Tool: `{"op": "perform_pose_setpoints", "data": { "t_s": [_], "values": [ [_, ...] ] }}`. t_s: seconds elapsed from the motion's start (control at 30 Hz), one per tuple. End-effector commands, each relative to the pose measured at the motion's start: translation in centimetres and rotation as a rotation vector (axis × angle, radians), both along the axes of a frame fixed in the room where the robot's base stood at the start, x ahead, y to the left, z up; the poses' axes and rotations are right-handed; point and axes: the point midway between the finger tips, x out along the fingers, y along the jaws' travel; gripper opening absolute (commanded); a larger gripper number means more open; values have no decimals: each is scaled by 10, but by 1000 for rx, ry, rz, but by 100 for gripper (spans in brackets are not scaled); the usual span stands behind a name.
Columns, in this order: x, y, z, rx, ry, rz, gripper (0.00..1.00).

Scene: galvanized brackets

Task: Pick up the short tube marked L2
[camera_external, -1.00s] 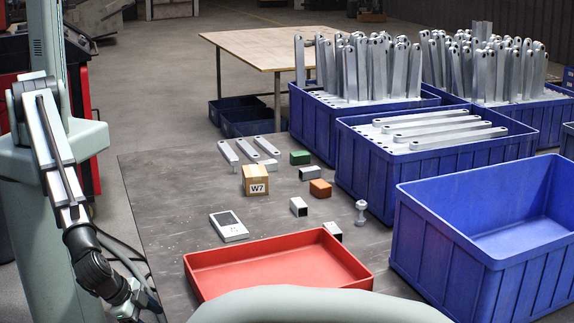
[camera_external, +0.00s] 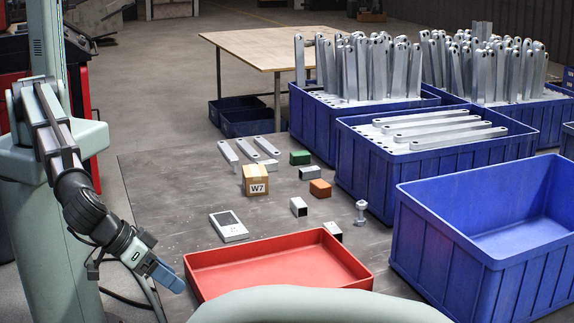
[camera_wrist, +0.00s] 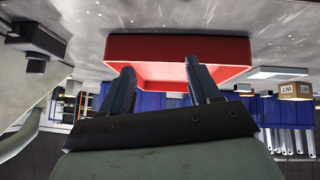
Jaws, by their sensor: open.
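Several short square metal tubes lie on the grey table in the external view. One short tube (camera_external: 299,206) is in the middle, one (camera_external: 311,173) is farther back, and one (camera_external: 332,230) is partly hidden behind the red tray's far wall. I cannot read an L2 mark on any of them. My gripper (camera_external: 170,279) is left of the red tray, well away from the tubes. In the wrist view my gripper (camera_wrist: 160,85) has its two dark fingers spread apart, with nothing between them.
A red tray (camera_external: 280,265) stands at the table's front. A white device (camera_external: 228,228), a W7 box (camera_external: 256,181), an orange block (camera_external: 320,188), a green block (camera_external: 300,157), a bolt (camera_external: 361,212) and flat brackets (camera_external: 228,152) lie around. Blue crates (camera_external: 440,240) line the right.

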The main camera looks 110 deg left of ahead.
Motion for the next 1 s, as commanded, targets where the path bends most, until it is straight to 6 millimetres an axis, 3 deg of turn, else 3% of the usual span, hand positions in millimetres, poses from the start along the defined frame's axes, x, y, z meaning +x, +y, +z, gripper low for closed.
{"op": "perform_pose_setpoints", "data": {
  "t_s": [0.2,0.5,1.0],
  "values": [
    [30,66,7,-91,32,182,62],
    [60,168,15,-233,83,450,62],
    [79,349,40,-495,145,894,62]
  ]
}}
